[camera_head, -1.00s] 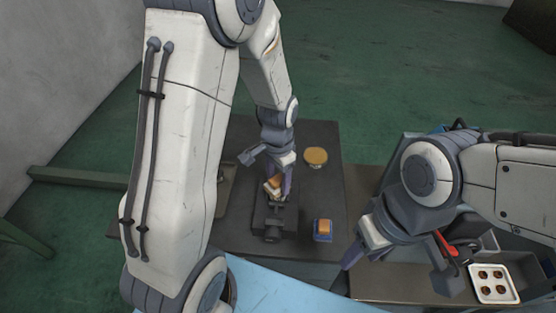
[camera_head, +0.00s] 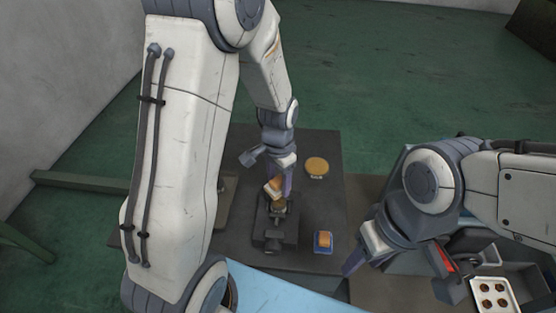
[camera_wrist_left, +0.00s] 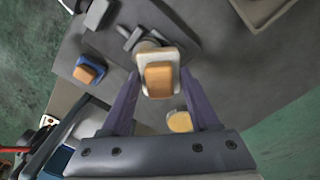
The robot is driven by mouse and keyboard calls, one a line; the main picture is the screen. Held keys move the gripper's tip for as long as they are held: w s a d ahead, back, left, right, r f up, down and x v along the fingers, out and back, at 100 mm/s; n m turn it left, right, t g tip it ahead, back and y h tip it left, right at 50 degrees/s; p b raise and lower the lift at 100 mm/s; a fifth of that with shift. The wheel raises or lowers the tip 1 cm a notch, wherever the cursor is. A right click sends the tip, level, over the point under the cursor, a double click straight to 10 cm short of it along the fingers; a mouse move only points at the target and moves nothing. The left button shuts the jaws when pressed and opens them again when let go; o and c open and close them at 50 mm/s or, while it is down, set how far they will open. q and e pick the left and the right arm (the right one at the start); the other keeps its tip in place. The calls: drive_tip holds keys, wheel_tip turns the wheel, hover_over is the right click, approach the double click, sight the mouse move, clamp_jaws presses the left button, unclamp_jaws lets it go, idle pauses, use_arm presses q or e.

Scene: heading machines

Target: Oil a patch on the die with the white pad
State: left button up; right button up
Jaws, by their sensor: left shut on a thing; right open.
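The white pad has an orange-brown block on its back. It shows in the head view (camera_head: 273,187) and the left wrist view (camera_wrist_left: 158,57). My left gripper (camera_head: 277,181) is shut on it and holds it tilted just above the die (camera_head: 278,203). The die is a small round piece with a brownish top, at the dark vice (camera_head: 274,236). In the wrist view the pad hides most of the die. I cannot tell whether they touch. My right gripper (camera_head: 398,275) is open and empty at the lower right.
A blue-edged holder (camera_head: 323,249) with an orange block stands right of the vice. A round tin with a yellow-brown top (camera_head: 317,166) stands behind it. A white tray (camera_head: 511,303) with several round pieces lies at the far right. The dark table (camera_head: 318,200) is clear between these.

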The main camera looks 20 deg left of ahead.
sight(281, 180)
use_arm(q)
drive_tip(key=shift+d+r+p, duration=0.3)
drive_tip(key=shift+r, duration=0.3)
drive_tip(key=shift+w+d+r+p, duration=0.1)
drive_tip(key=shift+w+r+p, duration=0.1)
drive_tip(key=shift+r+p, duration=0.15)
drive_tip(key=shift+s+r+p, duration=0.1)
drive_tip(key=shift+r+p, duration=0.6)
drive_tip(key=shift+r, duration=0.05)
drive_tip(key=shift+r+p, duration=0.65)
drive_tip(key=shift+r, duration=0.1)
drive_tip(key=shift+r+p, duration=0.35)
drive_tip(key=shift+r, duration=0.05)
